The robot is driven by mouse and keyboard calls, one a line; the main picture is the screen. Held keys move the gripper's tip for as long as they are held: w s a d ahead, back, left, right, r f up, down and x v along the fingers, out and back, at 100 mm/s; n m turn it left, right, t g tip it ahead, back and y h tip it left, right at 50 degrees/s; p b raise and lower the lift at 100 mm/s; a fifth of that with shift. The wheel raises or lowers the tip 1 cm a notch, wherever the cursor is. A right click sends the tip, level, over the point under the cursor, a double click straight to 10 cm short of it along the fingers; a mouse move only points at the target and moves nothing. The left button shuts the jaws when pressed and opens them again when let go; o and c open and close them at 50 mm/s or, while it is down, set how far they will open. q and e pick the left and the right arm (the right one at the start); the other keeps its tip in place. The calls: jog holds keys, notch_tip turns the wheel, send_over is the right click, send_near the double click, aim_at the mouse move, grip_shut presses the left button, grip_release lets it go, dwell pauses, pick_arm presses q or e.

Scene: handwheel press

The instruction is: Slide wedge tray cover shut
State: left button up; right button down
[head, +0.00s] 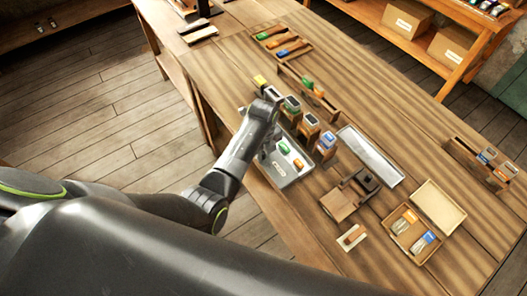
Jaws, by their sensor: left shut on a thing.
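A grey tray (293,175) with a small white label lies near the table's left edge, with green and orange pieces in its open part. My left gripper (267,152) is at the tray's upper left side. It is shut at what looks like the edge of the tray's cover, though the held part is hidden behind the gripper and wrist. How far the cover reaches over the tray cannot be told. My right gripper is not in view.
Several small upright boxes (310,125) stand just behind the tray. A long silver tray (370,156), a brown wooden block fixture (349,195) and an open box (411,235) with its pale lid (438,207) lie to the right.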

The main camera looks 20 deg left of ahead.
pick_arm(q)
jog(key=shift+w+d+f+b, duration=0.25)
jog(key=shift+w+d+b, duration=0.65)
jog(key=shift+w, duration=0.2)
jog(key=shift+w+d+f+b, duration=0.2)
jog(key=shift+w+d+b, duration=0.7)
jog(key=shift+w, duration=0.2)
jog(key=shift+w+d+r, duration=0.15)
jog(key=shift+w+d, duration=0.2)
jog(key=shift+w, duration=0.1)
jog(key=o, duration=1.4)
jog(key=shift+w+r+p, duration=0.15)
jog(key=shift+r+p, duration=1.35)
jog(key=shift+r, duration=0.6)
jog(key=shift+w+r+p, duration=0.1)
jog(key=shift+r+p, duration=1.35)
jog(key=shift+r, duration=0.6)
